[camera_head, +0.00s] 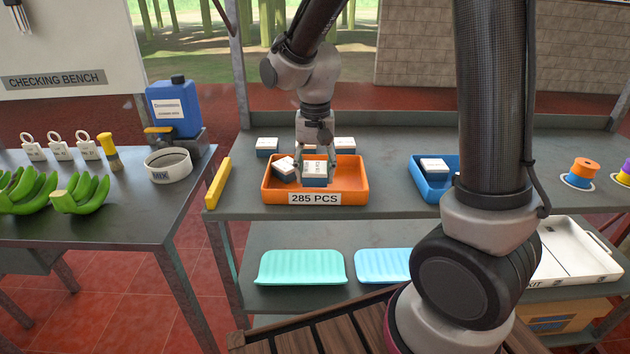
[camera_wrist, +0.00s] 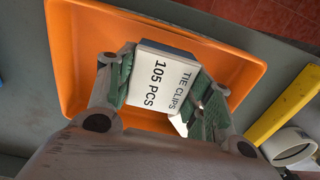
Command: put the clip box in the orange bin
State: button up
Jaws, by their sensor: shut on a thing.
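The clip box (camera_head: 314,168) has a white top and dark blue sides. In the wrist view its label (camera_wrist: 160,82) reads TIE CLIPS, 105 PCS. My gripper (camera_head: 317,160) is shut on it, with a green-padded finger on each side in the wrist view (camera_wrist: 165,92). The box is over or inside the orange bin (camera_head: 345,182); I cannot tell whether it touches the floor. The bin, labelled 285 PCS, fills much of the wrist view (camera_wrist: 85,60). Another white-topped box (camera_head: 283,165) lies tilted in the bin, left of the held one.
Two similar boxes stand behind the bin, at left (camera_head: 266,146) and right (camera_head: 345,144). A yellow bar (camera_head: 218,183) lies left of the bin. A blue bin (camera_head: 428,185) with a white-topped box stands to the right. Bare shelf separates the bins.

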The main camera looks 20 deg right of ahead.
aim_at(315, 181)
jog(key=shift+f, duration=1.6)
jog(key=shift+f, duration=0.15)
jog(key=o, duration=1)
jog(key=shift+o, duration=0.2)
notch_tip(315, 181, up, 12)
jog(key=shift+r, duration=0.15)
jog(key=s+d+r+n+t, duration=0.2)
jog(key=s+d+r, duration=0.1)
jog(key=s+d, duration=0.4)
jog(key=s+d+r+n+t, duration=0.2)
jog(key=s+d, duration=0.6)
jog(key=s, duration=0.4)
jog(key=shift+r, duration=0.5)
